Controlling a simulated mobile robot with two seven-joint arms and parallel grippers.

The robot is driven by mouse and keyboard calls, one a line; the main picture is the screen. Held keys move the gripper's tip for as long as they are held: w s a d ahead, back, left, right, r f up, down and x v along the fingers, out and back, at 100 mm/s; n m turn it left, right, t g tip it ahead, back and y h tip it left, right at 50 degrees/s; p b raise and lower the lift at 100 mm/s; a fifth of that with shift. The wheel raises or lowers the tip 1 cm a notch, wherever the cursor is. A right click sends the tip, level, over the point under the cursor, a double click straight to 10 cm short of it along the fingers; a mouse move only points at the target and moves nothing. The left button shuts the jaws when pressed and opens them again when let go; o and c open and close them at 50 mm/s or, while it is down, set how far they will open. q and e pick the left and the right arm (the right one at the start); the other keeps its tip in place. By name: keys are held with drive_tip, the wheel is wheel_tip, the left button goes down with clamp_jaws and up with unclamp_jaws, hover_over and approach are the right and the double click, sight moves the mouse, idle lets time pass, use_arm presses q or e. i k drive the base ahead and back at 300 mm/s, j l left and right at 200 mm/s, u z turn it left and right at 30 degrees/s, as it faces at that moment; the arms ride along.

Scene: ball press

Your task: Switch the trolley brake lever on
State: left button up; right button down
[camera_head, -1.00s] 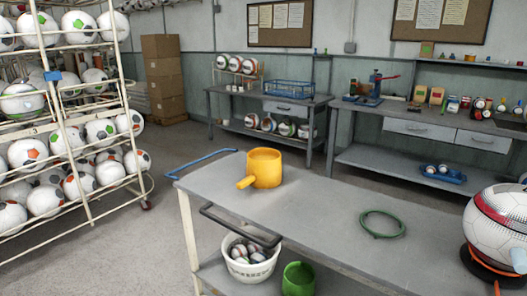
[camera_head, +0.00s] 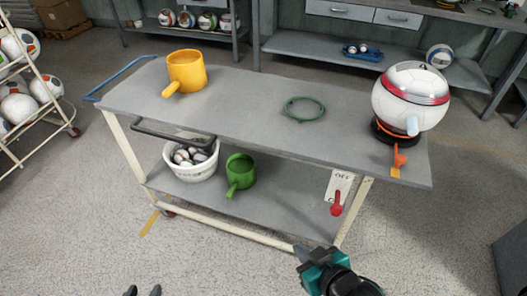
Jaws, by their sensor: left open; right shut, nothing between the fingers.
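The trolley (camera_head: 230,115) has a grey top and cream legs. A red lever (camera_head: 337,207) is at its front right, by the right leg, with its round end low. Behind it is a white plate (camera_head: 343,180) reading OFF at the top; the lower lettering is partly covered by the lever. My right gripper (camera_head: 299,252) is shut and empty, below and left of the lever, apart from it. My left gripper (camera_head: 142,291) is open at the bottom edge, with only its fingertips showing, far left of the lever.
On the trolley top are a yellow pot (camera_head: 187,72), a green ring (camera_head: 304,108) and a ball-shaped press (camera_head: 410,95) with an orange lever (camera_head: 399,158). The lower shelf holds a white bucket (camera_head: 190,170) of balls and a green pot (camera_head: 240,172). The floor in front is clear.

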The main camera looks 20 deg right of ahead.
sight(337, 202)
drive_tip(key=l+z, duration=0.35)
drive_tip(key=i+l+z, duration=0.1)
drive_tip(key=l+z, duration=0.25)
